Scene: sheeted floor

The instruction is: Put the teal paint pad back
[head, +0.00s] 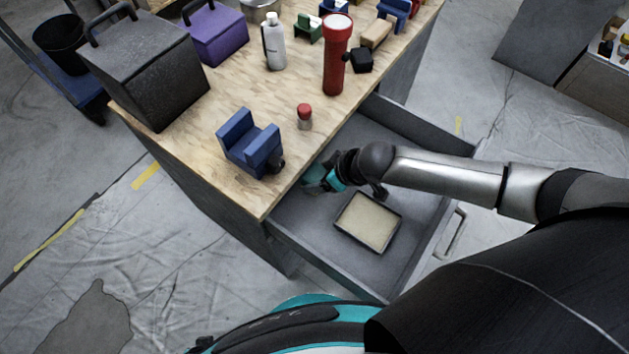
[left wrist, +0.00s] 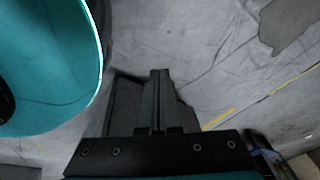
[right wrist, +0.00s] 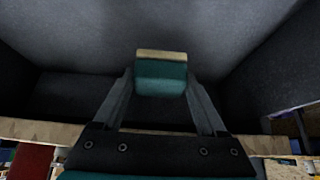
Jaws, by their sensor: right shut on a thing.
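The teal paint pad (right wrist: 161,78) is a small teal block with a cream strip along one edge. In the right wrist view it sits between the fingertips of my right gripper (right wrist: 161,88), which is shut on it. In the head view my right gripper (head: 318,180) reaches into the open grey drawer (head: 408,250), close to the workbench edge. The gripper hides much of the pad there, and I cannot tell whether the pad touches the drawer floor. My left gripper (left wrist: 158,100) is shut and empty over the sheeted floor.
A dark-rimmed tray with a beige inside (head: 367,222) lies in the drawer near my right gripper. The wooden workbench top (head: 215,175) holds a blue vise-like block (head: 250,142), a red-capped jar (head: 304,117), a red flashlight (head: 336,60) and a white bottle (head: 273,45).

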